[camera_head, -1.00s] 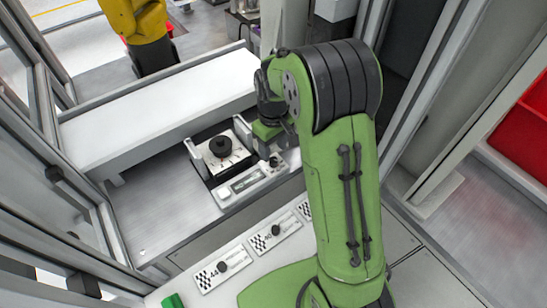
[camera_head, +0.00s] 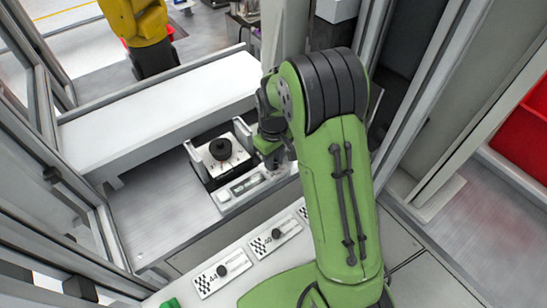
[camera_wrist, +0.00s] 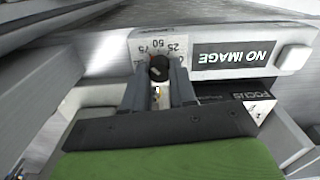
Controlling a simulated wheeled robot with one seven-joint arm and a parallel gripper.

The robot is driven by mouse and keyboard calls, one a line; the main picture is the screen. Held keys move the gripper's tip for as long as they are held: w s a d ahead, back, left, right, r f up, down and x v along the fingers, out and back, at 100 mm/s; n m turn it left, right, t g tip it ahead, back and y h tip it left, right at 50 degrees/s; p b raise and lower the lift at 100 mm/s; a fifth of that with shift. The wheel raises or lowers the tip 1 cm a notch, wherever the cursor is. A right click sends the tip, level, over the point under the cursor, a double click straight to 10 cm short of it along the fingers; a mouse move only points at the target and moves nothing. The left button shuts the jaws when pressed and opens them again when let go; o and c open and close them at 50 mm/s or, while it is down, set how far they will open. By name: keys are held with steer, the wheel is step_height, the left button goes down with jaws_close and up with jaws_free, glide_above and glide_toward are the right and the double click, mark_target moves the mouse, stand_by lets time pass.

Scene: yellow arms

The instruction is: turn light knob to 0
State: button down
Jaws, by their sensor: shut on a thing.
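The light knob (camera_wrist: 158,68) is a small black round knob on a white dial plate (camera_wrist: 150,45) in the wrist view. The numbers 75, 50 and 25 show upside down or tilted around it; the fingers cover the rest of the scale. My gripper (camera_wrist: 159,84) has its two dark fingers on either side of the knob and is shut on it. In the head view my gripper (camera_head: 275,160) is at the right end of the control panel (camera_head: 240,186), and the arm hides the knob there.
A dark "NO IMAGE" display (camera_wrist: 232,54) and a white button (camera_wrist: 293,58) sit beside the dial. A large black knob (camera_head: 221,149) on a white-plated unit stands just left of my gripper. Numbered plates with small knobs (camera_head: 222,271) line the front ledge.

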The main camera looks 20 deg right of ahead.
steer(key=shift+m, duration=0.3)
steer(key=m, duration=0.3)
steer(key=shift+m, duration=0.4)
steer(key=m, duration=0.3)
steer(key=shift+m, duration=0.3)
steer(key=m, duration=0.7)
steer(key=shift+d, duration=0.1)
steer(key=m, duration=0.4)
steer(key=shift+m, duration=2.4)
steer(key=shift+r, duration=0.1)
steer(key=c, duration=0.9)
jaws_free()
